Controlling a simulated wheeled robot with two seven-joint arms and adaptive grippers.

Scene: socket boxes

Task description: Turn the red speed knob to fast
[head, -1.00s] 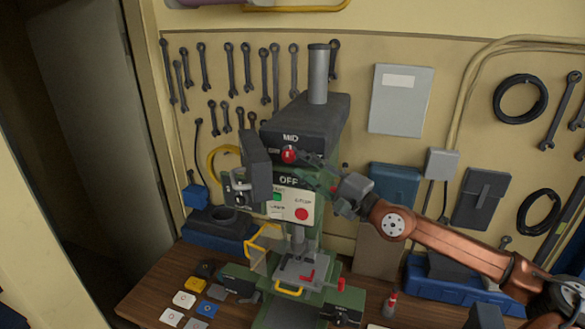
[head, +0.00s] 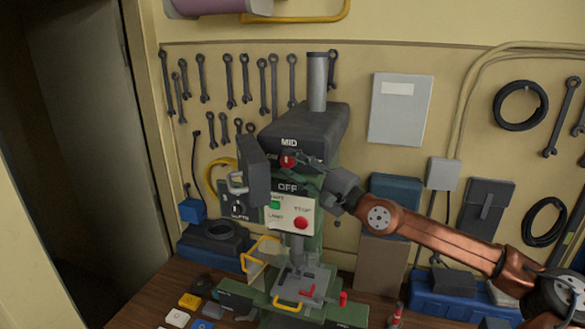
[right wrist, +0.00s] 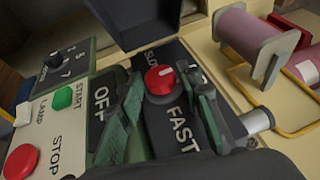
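The red speed knob (head: 287,161) is on the dark front of the green drill machine, under a display reading MID. In the right wrist view the knob (right wrist: 160,80) has a white mark pointing up and slightly right, with SLOW above it and FAST below. My right gripper (right wrist: 166,88) has its green fingers on either side of the knob, with gaps visible, so it looks open. In the head view the right gripper (head: 308,164) reaches the knob from the right, and its fingertips are partly hard to make out. My left gripper is not in view.
Just below the knob are an OFF display (head: 288,187), a green start button (head: 274,205) and a red stop button (head: 301,223). A dark box-like panel (head: 252,168) juts out left of the knob. Wrenches hang on the wall behind.

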